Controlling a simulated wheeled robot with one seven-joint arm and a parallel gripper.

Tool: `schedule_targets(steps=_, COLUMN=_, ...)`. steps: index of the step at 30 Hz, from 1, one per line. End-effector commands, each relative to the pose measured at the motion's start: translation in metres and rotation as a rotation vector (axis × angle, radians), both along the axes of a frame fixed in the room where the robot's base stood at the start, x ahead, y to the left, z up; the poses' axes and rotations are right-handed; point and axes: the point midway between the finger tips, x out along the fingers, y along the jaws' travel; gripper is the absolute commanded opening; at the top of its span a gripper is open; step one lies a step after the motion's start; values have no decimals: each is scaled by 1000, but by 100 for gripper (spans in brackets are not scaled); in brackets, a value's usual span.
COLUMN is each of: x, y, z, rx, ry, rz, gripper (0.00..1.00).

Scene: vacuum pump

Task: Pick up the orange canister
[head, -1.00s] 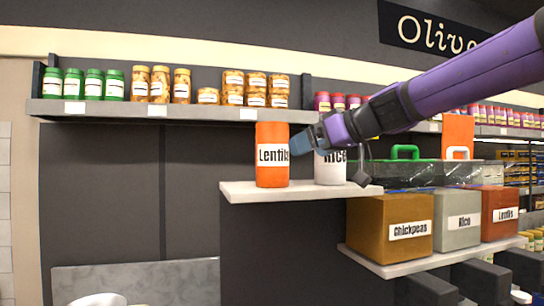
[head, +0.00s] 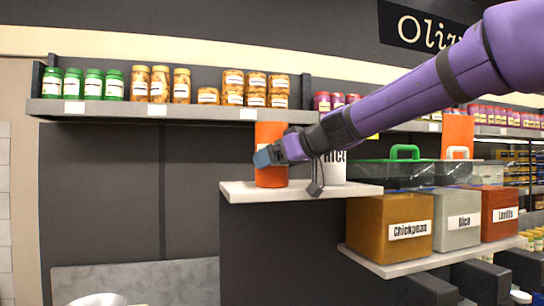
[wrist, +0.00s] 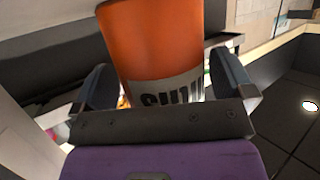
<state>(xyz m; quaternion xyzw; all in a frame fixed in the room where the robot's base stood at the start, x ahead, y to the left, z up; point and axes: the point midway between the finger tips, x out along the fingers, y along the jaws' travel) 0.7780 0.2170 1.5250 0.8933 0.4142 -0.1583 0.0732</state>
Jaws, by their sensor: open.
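The orange canister (head: 271,134) stands upright on a pale shelf (head: 240,192); its white label is mostly hidden behind my gripper in the head view. In the wrist view the canister (wrist: 150,38) fills the upper middle, with part of its label upside down. My gripper (head: 268,157) overlaps the canister's front in the head view. In the wrist view my gripper (wrist: 165,90) is open, with one finger at each side of the canister's near part. I cannot tell whether the fingers touch it.
A white Rice canister (head: 333,168) stands just right on the same shelf, partly behind my arm. A shelf of jars (head: 200,112) runs above and behind. Chickpeas, Rice and Lentils boxes (head: 390,222) sit lower right. The space left of the canister is free.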

Motion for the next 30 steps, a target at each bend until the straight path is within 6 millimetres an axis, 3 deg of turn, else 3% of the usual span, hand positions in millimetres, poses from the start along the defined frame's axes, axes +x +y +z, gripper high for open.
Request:
schedule_targets(steps=4, x=0, y=0, z=0, rx=0, ry=0, rz=0, gripper=98)
schedule_targets(steps=12, x=-1, y=0, z=0, rx=0, ry=0, rz=0, gripper=37)
schedule_targets(steps=22, x=-1, y=0, z=9, rx=3, ry=-4, rz=1, gripper=37)
schedule_targets(steps=30, x=-1, y=0, z=53, rx=2, ry=-7, rz=1, gripper=37)
